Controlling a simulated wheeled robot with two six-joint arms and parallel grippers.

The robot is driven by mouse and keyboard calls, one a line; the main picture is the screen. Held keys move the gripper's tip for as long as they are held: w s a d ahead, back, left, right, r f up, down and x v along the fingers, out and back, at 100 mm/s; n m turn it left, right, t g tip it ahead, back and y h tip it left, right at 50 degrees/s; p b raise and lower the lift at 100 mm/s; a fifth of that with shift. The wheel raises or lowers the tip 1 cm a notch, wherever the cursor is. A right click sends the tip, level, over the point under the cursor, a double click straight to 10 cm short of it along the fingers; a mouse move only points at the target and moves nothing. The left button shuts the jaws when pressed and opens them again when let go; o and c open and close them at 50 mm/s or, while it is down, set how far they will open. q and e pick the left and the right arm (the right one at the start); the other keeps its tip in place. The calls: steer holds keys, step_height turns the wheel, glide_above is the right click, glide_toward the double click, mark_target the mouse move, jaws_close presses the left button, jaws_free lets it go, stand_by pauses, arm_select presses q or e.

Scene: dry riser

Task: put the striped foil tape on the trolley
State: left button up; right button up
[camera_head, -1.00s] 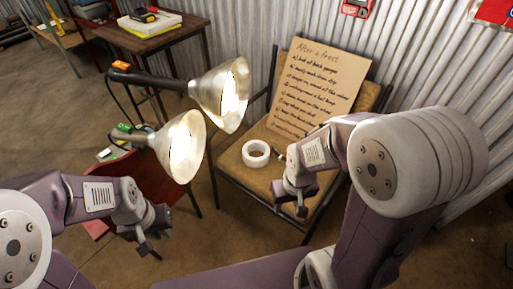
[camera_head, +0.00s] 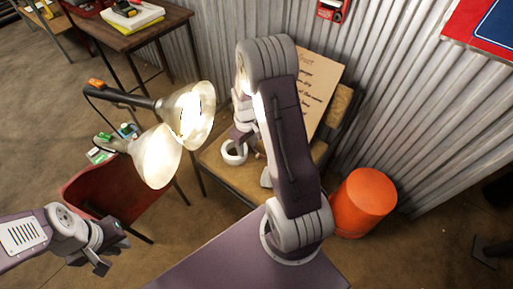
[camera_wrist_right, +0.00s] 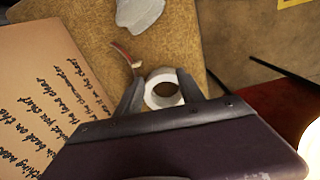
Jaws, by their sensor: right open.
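A white tape roll (camera_head: 243,156) lies flat on the seat of the brown chair (camera_head: 213,158); I cannot make out stripes on it. It also shows in the right wrist view (camera_wrist_right: 152,98). My right gripper (camera_head: 238,141) is over the roll, which appears between its open fingers (camera_wrist_right: 160,80) in the right wrist view. Whether the fingers touch it I cannot tell. My left gripper (camera_head: 112,257) hangs empty at the lower left, its fingers apart. I cannot pick out a trolley in these views.
Two lit metal lamps (camera_head: 158,157) stand left of the chair, near a red chair (camera_head: 100,187). A handwritten board (camera_head: 322,85) leans on the brown chair's back. An orange drum (camera_head: 364,203) stands at its right. A grey item (camera_wrist_right: 138,12) lies on the seat.

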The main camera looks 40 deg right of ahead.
steer(key=n+p, duration=0.1)
steer(key=p, duration=0.2)
glide_above(258, 154)
steer(key=f, duration=0.1)
arm_select(q)
step_height(258, 154, up, 4)
arm_select(e)
steer(key=shift+w+f+b, duration=0.15)
steer(key=shift+f+b, duration=0.15)
steer(key=shift+f, duration=0.5)
step_height(258, 154, down, 3)
steer(key=shift+a+r+b, duration=0.1)
steer(key=shift+r+b, duration=0.05)
steer(key=shift+b, duration=0.45)
steer(key=shift+f, duration=0.3)
step_height(258, 154, down, 5)
steer(key=b, duration=0.2)
steer(key=shift+b, duration=0.35)
arm_select(q)
step_height(258, 154, down, 4)
steer(key=shift+r, duration=0.1)
arm_select(e)
jaws_close()
